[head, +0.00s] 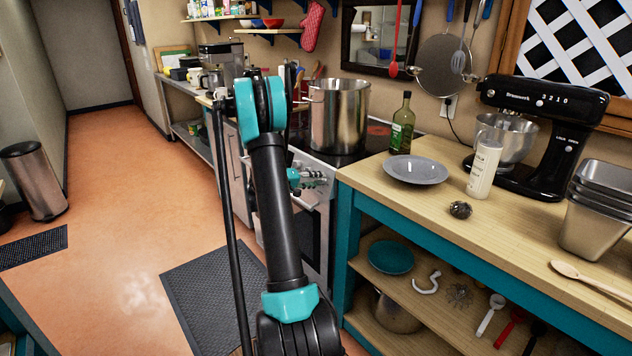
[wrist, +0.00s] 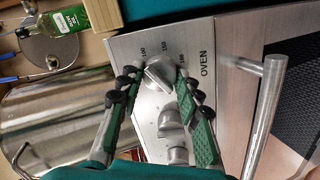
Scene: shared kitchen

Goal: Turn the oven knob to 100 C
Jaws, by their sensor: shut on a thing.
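The oven knob (wrist: 158,74) is a silver dial on the steel panel beside the word OVEN in the wrist view. Small printed numbers ring it, with 100 and 150 along its upper side. Which number its pointer meets is too small to tell. My gripper (wrist: 154,82) has its green-padded, dark-tipped fingers on either side of this knob, shut on it. In the head view, the oven (head: 325,222) stands below the stove top, and my arm reaches its front panel. My arm hides part of that panel, and the oven knob cannot be made out there.
More silver knobs (wrist: 172,120) sit close by in a row. An oven handle bar (wrist: 264,115) sticks out at the right. A large pot (head: 338,118) stands on the stove. A wooden counter (head: 440,205) with a plate and bottles adjoins the oven. The floor at left is open.

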